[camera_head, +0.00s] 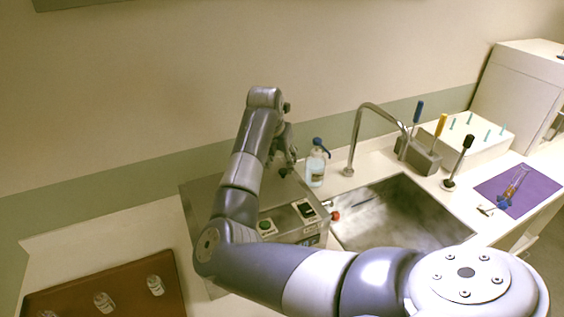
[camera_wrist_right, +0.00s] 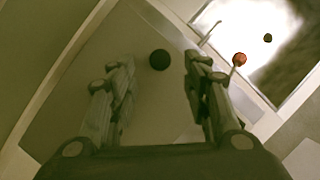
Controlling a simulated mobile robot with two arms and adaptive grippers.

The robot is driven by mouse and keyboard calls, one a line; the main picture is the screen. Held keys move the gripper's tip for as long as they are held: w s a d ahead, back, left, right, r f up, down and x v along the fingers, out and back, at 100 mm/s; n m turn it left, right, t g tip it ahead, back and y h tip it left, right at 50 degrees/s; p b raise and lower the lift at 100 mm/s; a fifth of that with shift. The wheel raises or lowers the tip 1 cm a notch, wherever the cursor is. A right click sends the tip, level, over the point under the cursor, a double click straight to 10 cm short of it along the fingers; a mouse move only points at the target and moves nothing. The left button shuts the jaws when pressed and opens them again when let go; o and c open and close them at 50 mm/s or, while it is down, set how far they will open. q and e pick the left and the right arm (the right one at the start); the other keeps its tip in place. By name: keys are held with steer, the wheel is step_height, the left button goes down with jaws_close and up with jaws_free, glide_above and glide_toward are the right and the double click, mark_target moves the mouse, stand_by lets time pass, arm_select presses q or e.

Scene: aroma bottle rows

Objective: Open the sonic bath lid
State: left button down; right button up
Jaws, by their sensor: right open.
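The sonic bath (camera_head: 296,217) is a grey metal box with a green button and a dark switch on its sloped front panel. Its flat metal lid (camera_head: 203,197) lies shut on top, partly hidden behind my right arm. My right gripper (camera_head: 288,163) is over the lid's rear right part, pointing down. In the right wrist view the two fingers stand apart, and a round black knob (camera_wrist_right: 160,59) on the lid (camera_wrist_right: 150,25) shows between their tips. The fingers do not seem to touch the knob; the height gap is unclear. My left gripper is not in view.
A blue-topped wash bottle (camera_head: 316,166) stands close right of the gripper. A faucet (camera_head: 356,135) and sink (camera_head: 372,207) lie further right. A red knob (camera_head: 335,215) sticks out beside the bath. A brown tray (camera_head: 70,287) with small bottles is at the front left.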

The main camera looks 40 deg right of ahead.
mark_target(283, 171)
steer(key=shift+p+x, duration=0.6)
steer(key=shift+x, duration=1.55)
jaws_close()
